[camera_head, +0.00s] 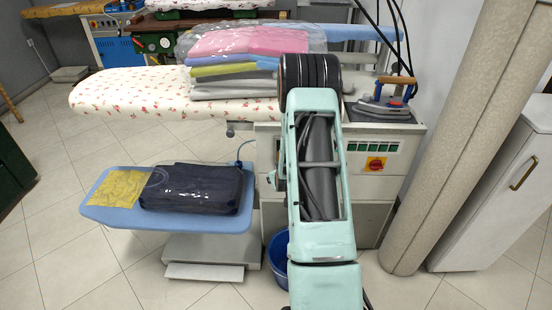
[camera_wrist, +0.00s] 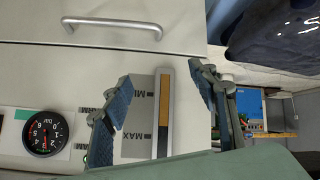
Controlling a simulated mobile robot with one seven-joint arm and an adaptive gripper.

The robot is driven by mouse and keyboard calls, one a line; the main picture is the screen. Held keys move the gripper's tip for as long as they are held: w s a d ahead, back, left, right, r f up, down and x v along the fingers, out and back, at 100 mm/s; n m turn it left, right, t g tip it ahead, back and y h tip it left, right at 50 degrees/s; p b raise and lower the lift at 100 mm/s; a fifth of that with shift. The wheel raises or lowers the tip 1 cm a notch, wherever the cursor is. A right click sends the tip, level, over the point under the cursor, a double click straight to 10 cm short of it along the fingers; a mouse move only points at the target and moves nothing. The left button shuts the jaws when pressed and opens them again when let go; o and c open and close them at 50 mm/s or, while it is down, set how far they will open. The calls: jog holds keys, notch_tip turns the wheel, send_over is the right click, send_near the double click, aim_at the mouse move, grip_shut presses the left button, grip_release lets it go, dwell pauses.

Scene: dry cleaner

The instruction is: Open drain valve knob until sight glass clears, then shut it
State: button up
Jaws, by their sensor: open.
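The sight glass (camera_wrist: 165,95) shows in the wrist view as a narrow strip in a pale frame on a light panel. Part of it is amber and part is dark, with MIN and MAX marks beside it. My gripper (camera_wrist: 160,92) is open and empty, its two blue-grey fingers spread on either side of the sight glass in the picture. Whether they touch the panel I cannot tell. I cannot make out the drain valve knob in either view. In the head view my own arm covers part of the steam unit (camera_head: 378,210) and hides my gripper.
A round black gauge (camera_wrist: 42,132) and a metal handle (camera_wrist: 112,25) are on the panel. In the head view, an iron (camera_head: 388,97) rests on the unit, a blue bucket (camera_head: 278,258) stands below, and a beige column (camera_head: 455,150) rises at right. Floor at left is open.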

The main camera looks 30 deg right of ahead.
jog(key=r, duration=0.1)
jog(key=w+a+r, duration=0.1)
jog(key=r, duration=0.1)
jog(key=w+r, duration=0.1)
jog(key=r, duration=0.1)
jog(key=shift+a+r+p, duration=0.1)
jog(key=shift+a+p, duration=0.1)
jog(key=shift+p, duration=0.1)
